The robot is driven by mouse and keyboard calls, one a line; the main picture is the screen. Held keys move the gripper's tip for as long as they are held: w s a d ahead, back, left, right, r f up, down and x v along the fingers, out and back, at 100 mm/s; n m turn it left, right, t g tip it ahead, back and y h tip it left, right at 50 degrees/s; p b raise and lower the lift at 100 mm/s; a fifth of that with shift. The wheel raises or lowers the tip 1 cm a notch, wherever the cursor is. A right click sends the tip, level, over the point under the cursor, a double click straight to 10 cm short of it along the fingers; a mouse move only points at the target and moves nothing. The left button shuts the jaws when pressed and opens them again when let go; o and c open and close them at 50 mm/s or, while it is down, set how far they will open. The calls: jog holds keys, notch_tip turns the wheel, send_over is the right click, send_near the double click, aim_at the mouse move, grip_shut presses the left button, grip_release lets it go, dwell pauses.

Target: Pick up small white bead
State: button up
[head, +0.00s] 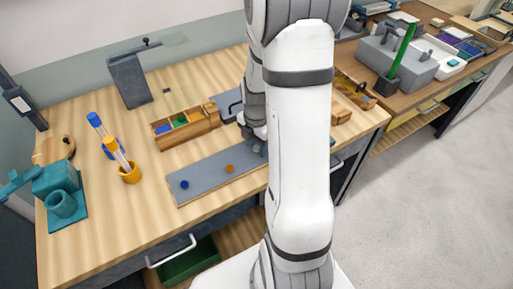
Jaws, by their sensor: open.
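A small pale bead (256,148), which looks white or light grey, lies near the far right end of the grey mat (205,178) on the wooden table. It is small and close to my arm's outline. My gripper (256,136) is partly hidden behind my white arm, pointing down just above or beside the pale bead. Its jaws are open, and I cannot tell whether they touch the bead. An orange bead (229,168) lies mid-mat and a blue bead (184,185) lies at its left end.
A wooden box with coloured compartments (186,127) stands behind the mat.

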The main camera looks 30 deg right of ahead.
jog(key=shift+c, duration=0.4)
grip_shut()
